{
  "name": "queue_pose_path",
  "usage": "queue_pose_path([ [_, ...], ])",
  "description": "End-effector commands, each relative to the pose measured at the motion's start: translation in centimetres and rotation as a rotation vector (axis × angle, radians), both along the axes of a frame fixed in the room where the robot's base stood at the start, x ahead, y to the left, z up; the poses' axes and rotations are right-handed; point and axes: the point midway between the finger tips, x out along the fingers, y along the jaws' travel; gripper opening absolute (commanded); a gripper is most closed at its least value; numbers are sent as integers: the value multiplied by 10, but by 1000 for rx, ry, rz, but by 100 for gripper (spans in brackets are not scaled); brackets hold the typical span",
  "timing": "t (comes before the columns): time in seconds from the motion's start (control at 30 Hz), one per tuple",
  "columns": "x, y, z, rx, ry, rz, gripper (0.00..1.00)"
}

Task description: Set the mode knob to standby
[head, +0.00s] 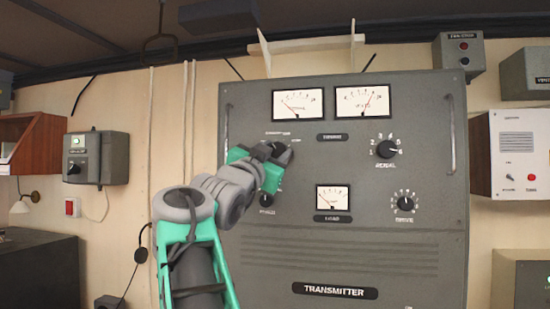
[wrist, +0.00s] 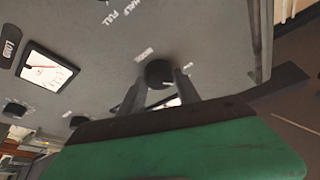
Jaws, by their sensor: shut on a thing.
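The transmitter panel (head: 340,250) is a large grey cabinet front on the wall. A dark round knob (wrist: 158,72), probably the mode knob, sits between the fingers of my gripper (wrist: 160,82) in the wrist view. My gripper is shut on it, with a finger on either side. In the head view my gripper (head: 276,158) is at the panel's upper left and covers most of the knob. Small white lettering stands around the knob, including HALF and FULL in the wrist view; the rest is too small or blurred. The knob's pointer cannot be made out.
Other knobs share the panel: one at upper right (head: 386,149), one at lower right (head: 404,203) and one just below my gripper (head: 267,199). Two meters (head: 298,104) (head: 362,101) are above, and a third (head: 332,197) is right of my gripper. A handle (head: 450,135) runs along the right edge.

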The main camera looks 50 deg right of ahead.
Motion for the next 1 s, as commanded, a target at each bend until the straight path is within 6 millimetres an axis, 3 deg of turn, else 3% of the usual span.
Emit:
queue_pose_path([
  [0.4, 0, 0, 2, 93, -214, -1, 0],
  [0.97, 0, 0, 2, 108, -252, 0, 0],
  [1.0, 0, 0, 2, 108, -252, 0, 39],
])
